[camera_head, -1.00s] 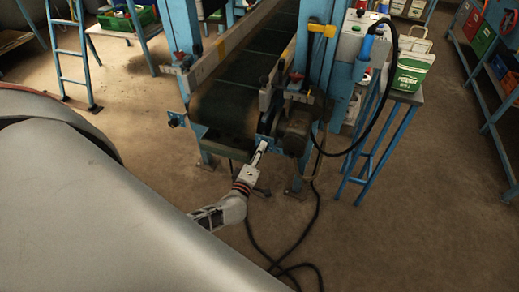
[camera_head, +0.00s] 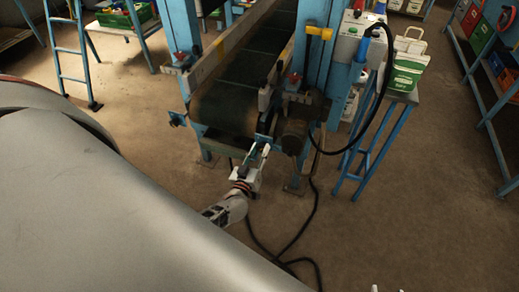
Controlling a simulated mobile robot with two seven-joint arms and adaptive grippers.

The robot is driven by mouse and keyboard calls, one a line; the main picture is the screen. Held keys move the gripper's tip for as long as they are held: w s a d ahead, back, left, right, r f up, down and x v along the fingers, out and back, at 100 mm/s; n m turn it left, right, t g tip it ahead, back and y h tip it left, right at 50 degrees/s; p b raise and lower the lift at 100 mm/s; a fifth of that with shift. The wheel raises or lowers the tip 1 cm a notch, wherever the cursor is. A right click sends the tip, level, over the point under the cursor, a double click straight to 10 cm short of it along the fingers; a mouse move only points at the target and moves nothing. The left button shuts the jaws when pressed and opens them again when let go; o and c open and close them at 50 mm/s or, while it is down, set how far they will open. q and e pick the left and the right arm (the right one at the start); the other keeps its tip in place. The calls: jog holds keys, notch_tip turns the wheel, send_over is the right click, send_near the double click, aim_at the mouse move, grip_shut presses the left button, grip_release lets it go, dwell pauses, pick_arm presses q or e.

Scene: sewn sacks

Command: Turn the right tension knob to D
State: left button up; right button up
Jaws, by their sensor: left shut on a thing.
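The conveyor (camera_head: 235,88) runs away from me, with its near end facing me. The right tension knob is at the right corner of that end and is mostly hidden by my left gripper (camera_head: 264,148). My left gripper reaches up to it from below and is shut on it. The letter setting of the knob cannot be read. The left tension knob (camera_head: 177,118) is blue and sticks out at the left corner. Small pale tips at the bottom edge may be my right gripper (camera_head: 385,289); its state is unclear.
A dark motor (camera_head: 296,132) sits just right of the knob. A black cable (camera_head: 300,235) lies on the floor below. The floor at right is clear.

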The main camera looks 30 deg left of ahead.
pick_arm(q)
jog(key=m, duration=0.3)
jog(key=shift+m, duration=0.3)
jog(key=m, duration=0.3)
jog(key=shift+f+m, duration=0.1)
jog(key=shift+m, duration=0.2)
jog(key=m, duration=0.4)
jog(key=shift+d+m, duration=0.1)
jog(key=shift+m, duration=0.2)
jog(key=shift+m+b, duration=0.4)
jog(key=shift+m, duration=1.2)
jog(key=o, duration=1.1)
